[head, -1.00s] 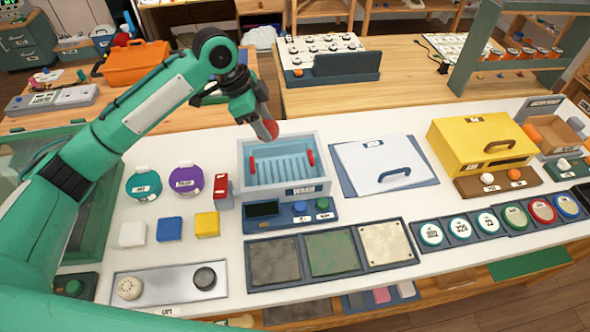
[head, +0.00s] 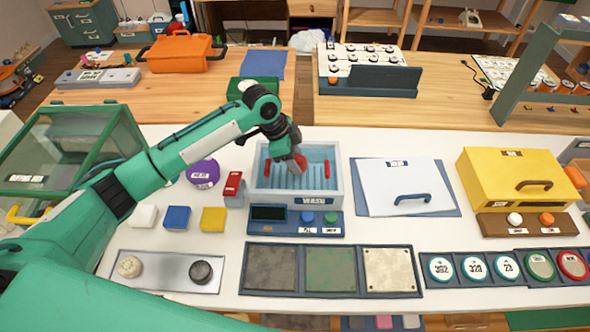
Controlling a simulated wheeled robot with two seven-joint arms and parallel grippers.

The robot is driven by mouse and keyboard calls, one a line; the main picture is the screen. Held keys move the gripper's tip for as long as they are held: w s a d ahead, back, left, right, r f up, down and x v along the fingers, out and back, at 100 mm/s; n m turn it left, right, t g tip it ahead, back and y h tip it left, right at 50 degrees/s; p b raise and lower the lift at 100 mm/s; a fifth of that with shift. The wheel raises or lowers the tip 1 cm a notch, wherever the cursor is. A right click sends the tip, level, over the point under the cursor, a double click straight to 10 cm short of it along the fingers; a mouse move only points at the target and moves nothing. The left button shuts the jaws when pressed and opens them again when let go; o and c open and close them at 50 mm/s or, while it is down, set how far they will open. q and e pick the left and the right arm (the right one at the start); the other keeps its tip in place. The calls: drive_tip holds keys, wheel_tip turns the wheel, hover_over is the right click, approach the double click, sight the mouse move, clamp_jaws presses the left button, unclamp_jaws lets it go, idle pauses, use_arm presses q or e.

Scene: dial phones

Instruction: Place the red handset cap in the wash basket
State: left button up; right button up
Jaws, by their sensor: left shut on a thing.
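The wash basket (head: 262,197) is a pale grey open box with a blue ribbed inside, two red handles and a WASH label, standing mid-table in the head view. My left gripper (head: 298,160) points down over the back part of its opening. It is shut on the red handset cap (head: 298,166), a small round red piece that shows at the fingertips, partly hidden by the fingers. The cap appears at or just inside the basket's opening; I cannot tell whether it touches the bottom. My right gripper is not in view.
A control box (head: 268,213) with blue and green buttons sits in front of the basket. A red block-like stand (head: 233,184) is close at its left, and a white lidded panel (head: 400,185) lies at its right. A yellow box (head: 510,170) stands further right.

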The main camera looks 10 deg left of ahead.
sight(294, 180)
use_arm(q)
wheel_tip(294, 180, down, 2)
drive_tip(key=shift+f, duration=0.1)
wheel_tip(294, 180, down, 4)
drive_tip(key=shift+r+p, duration=0.1)
drive_tip(key=shift+p, duration=0.25)
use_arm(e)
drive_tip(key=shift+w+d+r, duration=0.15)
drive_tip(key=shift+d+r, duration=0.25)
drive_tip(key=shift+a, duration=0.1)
use_arm(q)
drive_tip(key=o, duration=0.9)
drive_tip(key=shift+o, duration=0.2)
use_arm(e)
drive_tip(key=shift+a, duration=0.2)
use_arm(q)
drive_tip(key=b+v, duration=0.1)
drive_tip(key=v, duration=1.1)
drive_tip(key=shift+b, duration=0.3)
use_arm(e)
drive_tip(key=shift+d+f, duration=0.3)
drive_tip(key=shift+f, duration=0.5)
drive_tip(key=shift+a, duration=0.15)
